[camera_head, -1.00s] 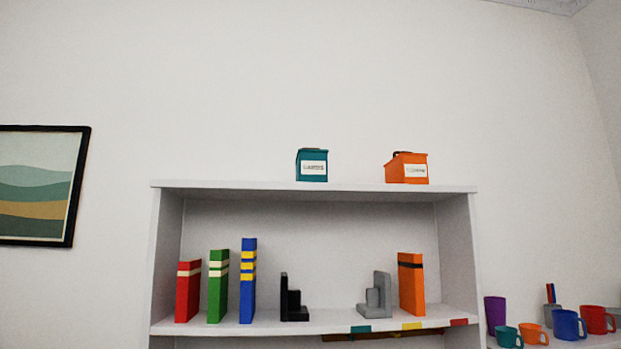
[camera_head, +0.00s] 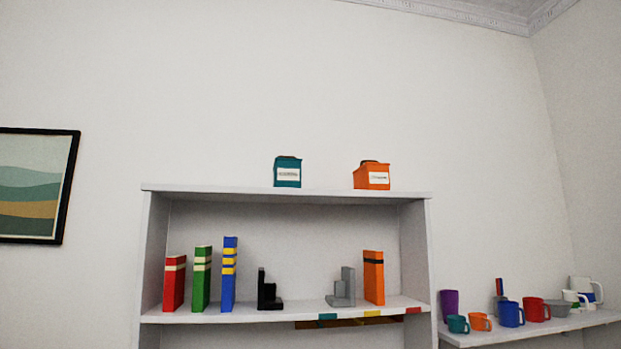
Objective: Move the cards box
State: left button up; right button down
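Two lidded boxes with white labels stand on top of a white bookcase (camera_head: 300,191). One is a teal box (camera_head: 287,165) and the other is an orange box (camera_head: 371,170) to its right, with a clear gap between them. The label print is too small and blurred for me to read, so I cannot tell which one is the cards box. Neither of my grippers is in view.
The shelf below holds a red book (camera_head: 174,284), a green book (camera_head: 202,279), a blue book (camera_head: 229,275), a black bookend (camera_head: 268,297), a grey bookend (camera_head: 342,292) and an orange book (camera_head: 373,278). A side shelf (camera_head: 480,339) at right holds several mugs. A framed picture (camera_head: 38,185) hangs left.

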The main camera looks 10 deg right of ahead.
aim_at(286, 173)
jog(key=k, duration=0.85)
jog(key=z, duration=0.75)
jog(key=i, duration=0.65)
jog(key=z, duration=0.4)
jog(key=i, duration=0.75)
jog(key=u, duration=0.9)
jog(key=i, duration=0.55)
jog(key=u, duration=0.7)
